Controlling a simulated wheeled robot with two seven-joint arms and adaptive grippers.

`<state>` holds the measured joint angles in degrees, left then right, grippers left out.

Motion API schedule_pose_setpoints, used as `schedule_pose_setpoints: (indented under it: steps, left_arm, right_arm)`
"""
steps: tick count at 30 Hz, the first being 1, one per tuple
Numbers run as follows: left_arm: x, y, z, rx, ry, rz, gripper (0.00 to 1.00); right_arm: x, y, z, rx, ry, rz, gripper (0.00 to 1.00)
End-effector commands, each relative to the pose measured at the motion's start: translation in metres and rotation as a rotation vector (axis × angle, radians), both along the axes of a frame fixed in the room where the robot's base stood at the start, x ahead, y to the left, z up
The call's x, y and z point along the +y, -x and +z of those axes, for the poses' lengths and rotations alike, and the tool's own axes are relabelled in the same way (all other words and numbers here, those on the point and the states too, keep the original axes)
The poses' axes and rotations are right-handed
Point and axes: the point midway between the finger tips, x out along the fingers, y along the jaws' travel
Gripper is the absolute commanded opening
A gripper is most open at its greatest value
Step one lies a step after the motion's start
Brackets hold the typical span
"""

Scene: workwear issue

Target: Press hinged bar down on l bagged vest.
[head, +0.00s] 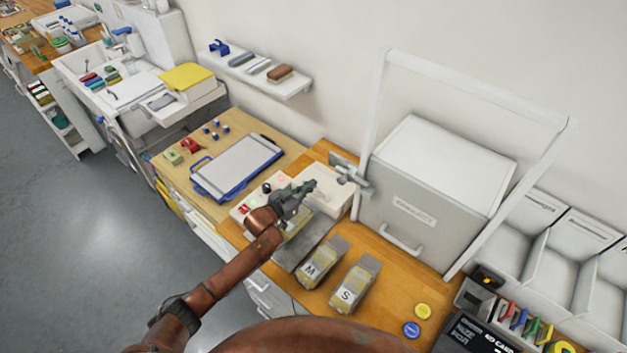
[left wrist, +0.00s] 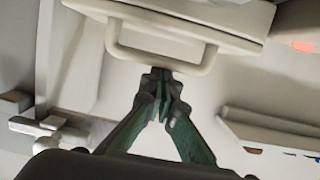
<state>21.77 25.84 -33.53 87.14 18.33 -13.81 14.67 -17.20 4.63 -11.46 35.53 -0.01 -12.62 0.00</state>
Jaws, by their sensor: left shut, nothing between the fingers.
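My left gripper (head: 308,186) is shut and empty, above the beige machine (head: 330,203) on the wooden bench. A yellowish bag (head: 298,224) lies partly hidden under the gripper and wrist; its letter does not show, so I cannot tell if it is the L vest. Bagged vests marked M (head: 314,271) and S (head: 347,290) lie beside it. In the left wrist view the shut fingertips (left wrist: 161,78) overlap the lower edge of a pale loop handle (left wrist: 120,48); contact is unclear. I cannot clearly make out the hinged bar in the head view.
A grey lidded box (head: 385,205) with a large white frame (head: 480,85) around it stands right of the machine. A blue-edged tray (head: 238,166) lies to the left. Sorting bins and a card reader are at the right.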

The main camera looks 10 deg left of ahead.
Motion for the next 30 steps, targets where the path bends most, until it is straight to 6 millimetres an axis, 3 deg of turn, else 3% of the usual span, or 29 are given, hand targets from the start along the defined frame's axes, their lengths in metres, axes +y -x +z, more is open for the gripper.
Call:
schedule_pose_setpoints:
  steps: [21,26,30]
  left_arm:
    - [0.005,0.007,-0.020,0.018,-0.007,0.003,0.00]
    - [0.005,0.007,-0.018,0.018,-0.007,0.002,0.00]
    - [0.003,0.006,-0.003,0.014,-0.005,0.002,0.00]
  right_arm:
    - [0.000,-0.001,-0.001,-0.001,0.000,0.000,0.00]
    - [0.000,-0.001,0.001,-0.001,0.000,0.000,0.00]
    - [0.001,-0.001,0.012,-0.002,0.000,0.000,0.00]
